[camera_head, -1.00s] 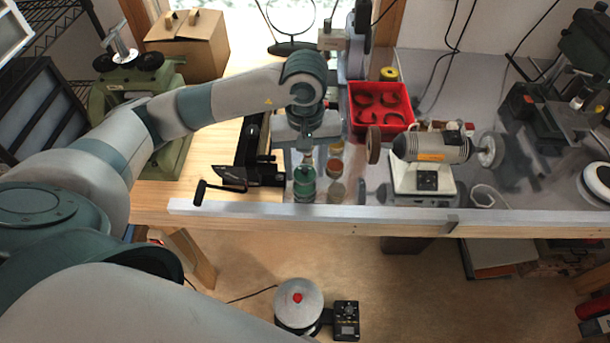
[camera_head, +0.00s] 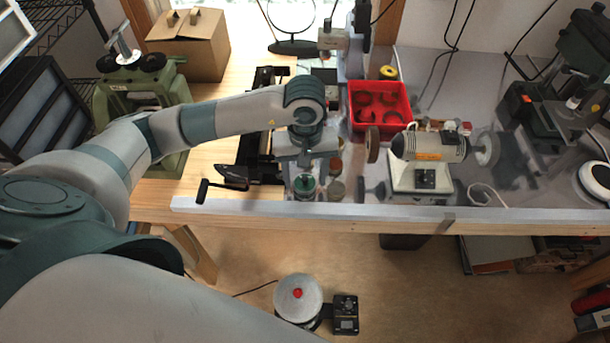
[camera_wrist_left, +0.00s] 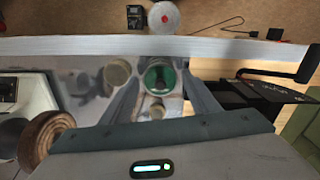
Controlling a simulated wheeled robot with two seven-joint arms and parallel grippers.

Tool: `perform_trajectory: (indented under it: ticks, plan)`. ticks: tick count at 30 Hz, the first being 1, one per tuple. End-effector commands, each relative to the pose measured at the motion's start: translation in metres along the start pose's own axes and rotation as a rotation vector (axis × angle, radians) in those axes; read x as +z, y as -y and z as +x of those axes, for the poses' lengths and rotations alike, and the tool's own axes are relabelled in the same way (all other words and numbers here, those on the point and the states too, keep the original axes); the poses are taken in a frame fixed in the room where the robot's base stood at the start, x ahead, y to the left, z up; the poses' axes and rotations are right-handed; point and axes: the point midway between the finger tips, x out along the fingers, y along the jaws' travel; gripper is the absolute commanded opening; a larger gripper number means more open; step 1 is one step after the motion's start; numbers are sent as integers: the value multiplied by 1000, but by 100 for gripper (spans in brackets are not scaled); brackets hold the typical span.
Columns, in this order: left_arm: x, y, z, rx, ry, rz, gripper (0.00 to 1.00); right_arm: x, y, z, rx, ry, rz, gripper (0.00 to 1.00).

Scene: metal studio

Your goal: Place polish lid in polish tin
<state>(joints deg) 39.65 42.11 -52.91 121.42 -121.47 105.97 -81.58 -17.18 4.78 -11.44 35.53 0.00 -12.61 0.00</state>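A round green tin or lid (camera_head: 305,185) stands near the front edge of the bench, below my left gripper (camera_head: 305,172). In the left wrist view the green piece (camera_wrist_left: 160,76) shows as a ring with a darker middle, between the two fingers (camera_wrist_left: 161,78). The fingers look spread, with small gaps on both sides. A tan-topped tin (camera_head: 336,189) stands just right of the green one, and a reddish tin (camera_head: 336,166) stands behind it. I cannot tell for sure which piece is the polish lid. My right gripper is not in view.
A bench grinder (camera_head: 425,165) and a red bin (camera_head: 379,105) stand to the right. A black clamp-like tool (camera_head: 255,165) lies to the left. A pale rail (camera_head: 400,213) runs along the bench's front edge. A white-topped round device with a red button (camera_head: 298,297) is below.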

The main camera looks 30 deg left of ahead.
Motion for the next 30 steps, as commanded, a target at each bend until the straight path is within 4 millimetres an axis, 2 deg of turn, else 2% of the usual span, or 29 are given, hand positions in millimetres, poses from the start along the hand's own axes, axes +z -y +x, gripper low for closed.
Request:
perform_trajectory:
  ticks: [15, 17, 23, 30]
  plan:
    - [0, 0, -4, 0, 0, -1, 63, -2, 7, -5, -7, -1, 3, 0]
    - [-1, -1, -6, 2, -2, 0, 63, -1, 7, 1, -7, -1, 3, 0]
    - [-1, -1, -27, 3, -4, 1, 63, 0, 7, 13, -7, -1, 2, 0]
    - [-2, -1, -65, 5, -5, -1, 63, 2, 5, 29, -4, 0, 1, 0]
